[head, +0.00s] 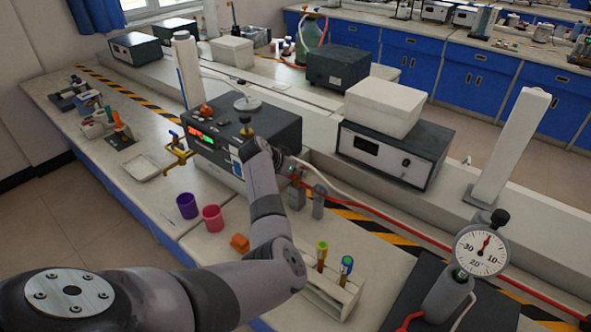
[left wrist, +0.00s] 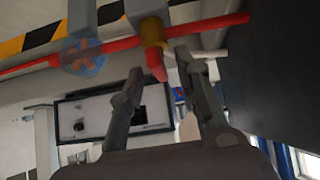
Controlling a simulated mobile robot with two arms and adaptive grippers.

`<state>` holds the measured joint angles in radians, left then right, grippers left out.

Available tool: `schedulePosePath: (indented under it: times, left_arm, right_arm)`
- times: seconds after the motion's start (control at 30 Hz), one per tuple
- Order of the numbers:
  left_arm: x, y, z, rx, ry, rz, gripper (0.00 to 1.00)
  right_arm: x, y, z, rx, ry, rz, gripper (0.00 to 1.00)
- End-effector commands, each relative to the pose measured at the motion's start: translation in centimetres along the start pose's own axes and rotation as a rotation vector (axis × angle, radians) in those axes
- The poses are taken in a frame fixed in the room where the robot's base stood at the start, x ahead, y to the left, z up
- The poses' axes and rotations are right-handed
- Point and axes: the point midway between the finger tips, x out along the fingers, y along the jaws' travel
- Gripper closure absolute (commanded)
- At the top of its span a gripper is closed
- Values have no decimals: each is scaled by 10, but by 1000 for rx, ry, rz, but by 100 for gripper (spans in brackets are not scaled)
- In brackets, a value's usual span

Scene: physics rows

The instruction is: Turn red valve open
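The red valve shows in the left wrist view as a red lever (left wrist: 156,66) on a brass-coloured body (left wrist: 153,32), set on a red pipe (left wrist: 205,28). My left gripper (left wrist: 159,60) is open, with one finger on each side of the lever's tip. The fingers look apart from the lever, though contact is hard to judge. A blue wheel handle (left wrist: 83,56) sits on the same pipe to the left. In the head view my left forearm reaches to the valve area and hides most of the gripper. My right gripper is not in view.
A dark instrument (head: 270,125) stands behind the valve area. A purple cup (head: 187,205), a pink cup (head: 213,218) and a tube rack (head: 330,293) stand on the bench near my arm. A round gauge (head: 481,250) stands at right.

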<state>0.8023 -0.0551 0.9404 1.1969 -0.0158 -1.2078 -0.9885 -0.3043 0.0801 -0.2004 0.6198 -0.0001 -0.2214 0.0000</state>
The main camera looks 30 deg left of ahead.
Motion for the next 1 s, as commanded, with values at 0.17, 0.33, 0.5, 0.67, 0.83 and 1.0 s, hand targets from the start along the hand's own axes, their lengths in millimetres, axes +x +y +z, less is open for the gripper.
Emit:
schedulePosePath:
  times: [0.17,0.33,0.5,0.67,0.83,1.0]
  left_arm:
    - [1,0,0,0,0,-1,69]
    - [1,0,0,0,0,0,72]
    - [1,0,0,0,0,0,84]
    - [1,0,0,0,0,0,94]
    - [1,0,0,0,0,0,100]
    - [1,0,0,0,0,1,100]
  right_arm:
    - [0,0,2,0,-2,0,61]
    - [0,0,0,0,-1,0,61]
    - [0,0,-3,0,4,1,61]
    - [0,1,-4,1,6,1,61]
    - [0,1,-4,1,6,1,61]
    - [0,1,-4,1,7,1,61]
